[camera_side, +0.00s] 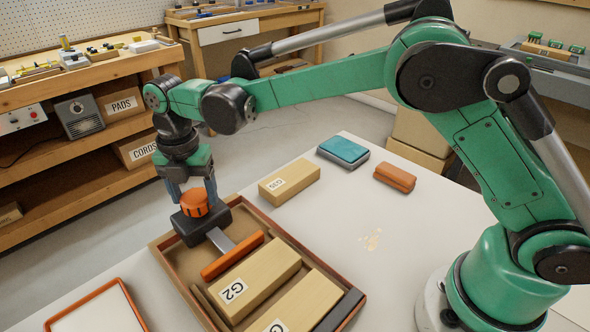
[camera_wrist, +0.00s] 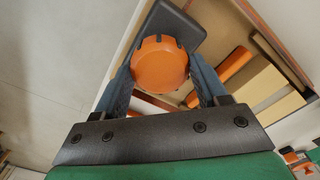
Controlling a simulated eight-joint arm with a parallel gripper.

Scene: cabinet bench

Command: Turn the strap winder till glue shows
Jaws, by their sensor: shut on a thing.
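The strap winder (camera_side: 190,230) is a dark grey block at the far left corner of a shallow tray (camera_side: 165,262), with a round, notched orange knob (camera_side: 194,204) on top. My gripper (camera_side: 196,198) points down and is shut on the knob, one blue-grey finger on each side. In the wrist view the knob (camera_wrist: 160,64) sits between the fingers, and the winder's dark body (camera_wrist: 180,28) shows beyond it. A grey strap (camera_side: 221,240) runs from the winder to an orange bar (camera_side: 232,256) lying beside a tan block (camera_side: 256,281) marked G2. I read no glue label.
In the tray are another tan block (camera_side: 300,304) with a partly cut-off label and a dark strip (camera_side: 339,312). A labelled tan box (camera_side: 290,183), a teal-topped case (camera_side: 343,152) and an orange-brown piece (camera_side: 395,178) stand behind. An orange-rimmed tray (camera_side: 97,308) lies front left.

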